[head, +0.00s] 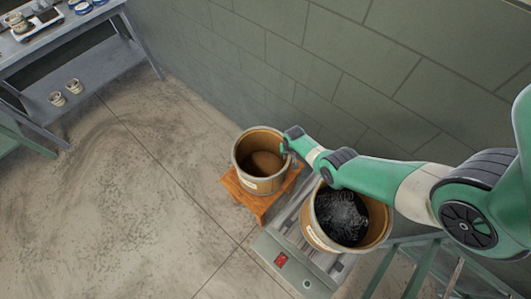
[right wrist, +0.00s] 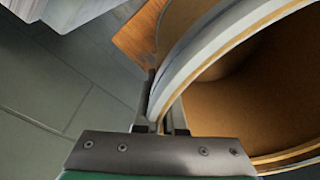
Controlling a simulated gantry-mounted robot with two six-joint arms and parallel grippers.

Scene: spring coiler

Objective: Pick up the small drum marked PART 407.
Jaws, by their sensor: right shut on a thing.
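A tan open-topped drum (head: 262,164) with a pale rim stands over a wooden stool, with a small label on its front too small to read. It looks empty inside. My right gripper (head: 288,147) reaches in from the right and is shut on the drum's rim at its right side. In the right wrist view the rim of the drum (right wrist: 250,95) passes between the two fingers of the gripper (right wrist: 162,118). I cannot tell whether the drum rests on the stool or is slightly raised. My left gripper is not in view.
The orange-brown wooden stool (head: 255,204) stands by the block wall. A second tan drum (head: 318,238) holding dark coiled material stands on a grey platform (head: 264,247) with a red display, below my right arm. A workbench (head: 85,38) is at upper left. Floor at left is clear.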

